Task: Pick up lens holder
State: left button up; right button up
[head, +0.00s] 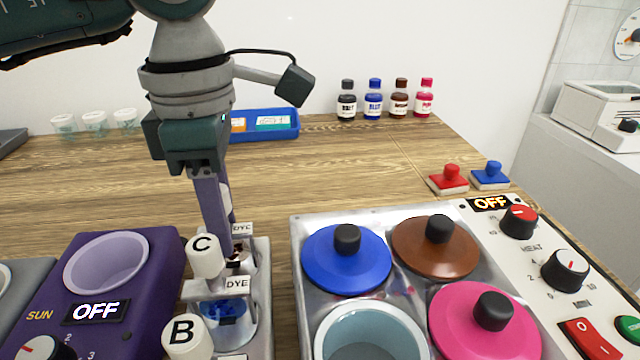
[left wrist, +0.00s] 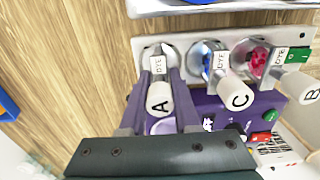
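My left gripper (head: 221,238) reaches down behind the handle marked C (head: 205,256), at the far end of a small metal dye rack (head: 267,300). In the left wrist view, its fingers (left wrist: 161,76) stand on both sides of the holder with the white handle marked A (left wrist: 158,98). Small gaps show beside the handle, so the gripper looks open around it. Holders C (left wrist: 239,96) and B (left wrist: 301,86) stand in the same rack, over blue and pink dye. In the head view, handle B (head: 187,335) is nearest. Most of holder A is hidden there. My right gripper is not in view.
A purple heater (head: 160,265) marked OFF stands left of the rack. A metal bath with blue (head: 335,272), brown (head: 405,252) and pink (head: 450,325) lids stands close on the right. A blue tray (head: 285,133) and dye bottles (head: 373,103) are at the back.

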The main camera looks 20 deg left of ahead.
pick_arm(q)
grip_shut()
jog(key=shift+r, duration=0.1)
